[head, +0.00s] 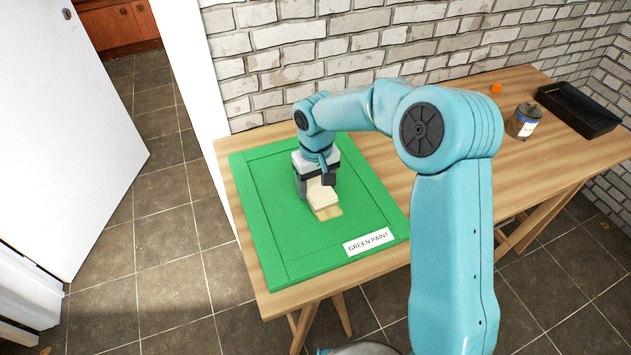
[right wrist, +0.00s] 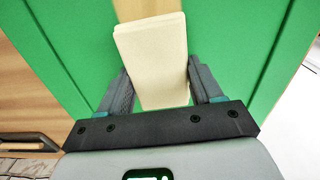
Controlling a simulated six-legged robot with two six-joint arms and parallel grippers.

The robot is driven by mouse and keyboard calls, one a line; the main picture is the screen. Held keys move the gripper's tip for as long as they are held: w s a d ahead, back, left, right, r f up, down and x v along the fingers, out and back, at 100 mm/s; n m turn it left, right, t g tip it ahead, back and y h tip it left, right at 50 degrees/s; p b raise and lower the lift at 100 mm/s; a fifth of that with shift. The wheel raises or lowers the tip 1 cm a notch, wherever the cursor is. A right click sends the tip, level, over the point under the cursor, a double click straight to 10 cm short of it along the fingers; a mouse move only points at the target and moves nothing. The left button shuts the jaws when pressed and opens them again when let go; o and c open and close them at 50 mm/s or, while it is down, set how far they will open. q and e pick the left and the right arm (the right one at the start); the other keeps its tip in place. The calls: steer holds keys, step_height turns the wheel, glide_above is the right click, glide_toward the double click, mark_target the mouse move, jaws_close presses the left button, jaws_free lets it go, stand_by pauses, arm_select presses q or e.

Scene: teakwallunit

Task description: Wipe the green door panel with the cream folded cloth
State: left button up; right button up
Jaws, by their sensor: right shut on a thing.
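The green door panel (head: 265,205) lies flat on the left end of the wooden table, with a "GREEN PAINT" label (head: 369,241) at its near right corner. My right gripper (head: 316,187) is over the middle of the panel, pointing down and shut on the cream folded cloth (head: 323,194). In the right wrist view the cloth (right wrist: 153,58) sits between both fingers, over the green surface. I cannot tell whether it touches the panel. A tan patch (head: 330,212) shows on the panel just beside the cloth. My left gripper is out of view.
The wooden table (head: 440,135) carries a labelled jar (head: 523,121), a small orange object (head: 495,88) and a black tray (head: 580,108) at its right end. A white brick wall (head: 300,50) stands behind. A white door (head: 65,130) is at the left. The table between panel and jar looks clear.

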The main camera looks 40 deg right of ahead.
steer(key=shift+w+r+p, duration=0.2)
steer(key=shift+w+p, duration=0.1)
steer(key=shift+s+r+p, duration=0.2)
steer(key=shift+r+p, duration=0.15)
steer(key=shift+r, duration=0.45)
steer(key=shift+s+r+p, duration=0.15)
steer(key=shift+r+p, duration=0.2)
steer(key=shift+r, duration=0.4)
steer(key=shift+w+r+p, duration=0.3)
steer(key=shift+r+p, duration=0.3)
steer(key=r, duration=0.1)
steer(key=r+p, duration=0.1)
steer(key=shift+s+r+p, duration=0.25)
steer(key=shift+r+p, duration=0.05)
steer(key=shift+w+r+p, duration=0.2)
steer(key=shift+r+p, duration=0.1)
steer(key=shift+r, duration=0.05)
steer(key=shift+s, duration=0.1)
steer(key=shift+r, duration=0.1)
